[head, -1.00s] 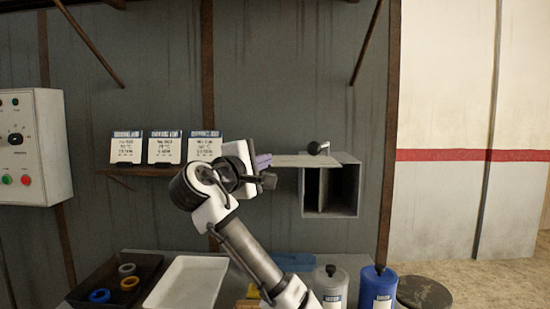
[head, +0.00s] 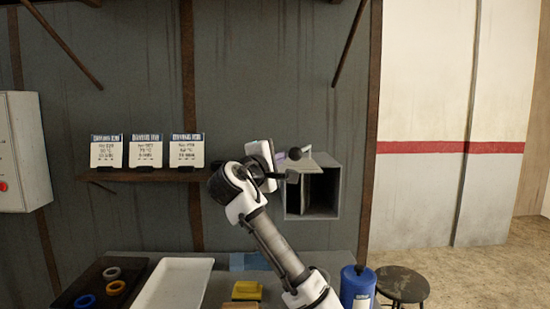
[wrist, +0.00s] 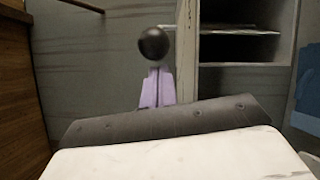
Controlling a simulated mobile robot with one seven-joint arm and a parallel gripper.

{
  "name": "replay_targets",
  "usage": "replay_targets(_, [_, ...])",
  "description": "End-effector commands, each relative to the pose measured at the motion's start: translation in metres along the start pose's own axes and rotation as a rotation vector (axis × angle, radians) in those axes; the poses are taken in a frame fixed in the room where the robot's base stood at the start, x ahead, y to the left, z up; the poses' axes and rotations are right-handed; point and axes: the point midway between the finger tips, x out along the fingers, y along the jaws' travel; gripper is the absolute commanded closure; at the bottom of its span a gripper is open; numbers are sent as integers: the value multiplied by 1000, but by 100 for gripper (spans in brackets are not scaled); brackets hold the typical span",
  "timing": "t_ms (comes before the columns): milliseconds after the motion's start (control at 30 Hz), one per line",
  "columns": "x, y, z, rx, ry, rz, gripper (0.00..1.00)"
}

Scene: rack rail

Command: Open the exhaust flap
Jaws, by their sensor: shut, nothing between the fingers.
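The exhaust box (head: 337,190) is a grey, open-fronted box on the wall with a dark interior and an upright divider. A pale plate (head: 318,163), apparently its flap, lies along the top of the box. A black ball knob (head: 295,153) on a short stem is at the plate's left. In the wrist view the knob (wrist: 153,44) appears just past the fingertips. My gripper (wrist: 157,75) has lilac fingers, shut and empty, pointing at the knob. I cannot tell whether they touch it. In the head view my wrist partly hides the fingers and the plate's left end.
A shelf (head: 150,175) with several label cards is left of my arm. Below is a bench with a dark tray (head: 70,290) of rings, a white tray (head: 175,285), a yellow block (head: 247,290) and a blue canister (head: 357,285). A stool (head: 402,284) stands right.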

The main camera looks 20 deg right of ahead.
Motion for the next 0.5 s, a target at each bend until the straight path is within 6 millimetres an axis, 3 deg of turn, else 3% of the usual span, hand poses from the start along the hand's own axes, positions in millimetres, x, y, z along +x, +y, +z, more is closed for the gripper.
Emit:
replay_targets(167, [0,-2,2,1,11,0,100])
replay_targets(500, [0,-9,43,14,242,42,100])
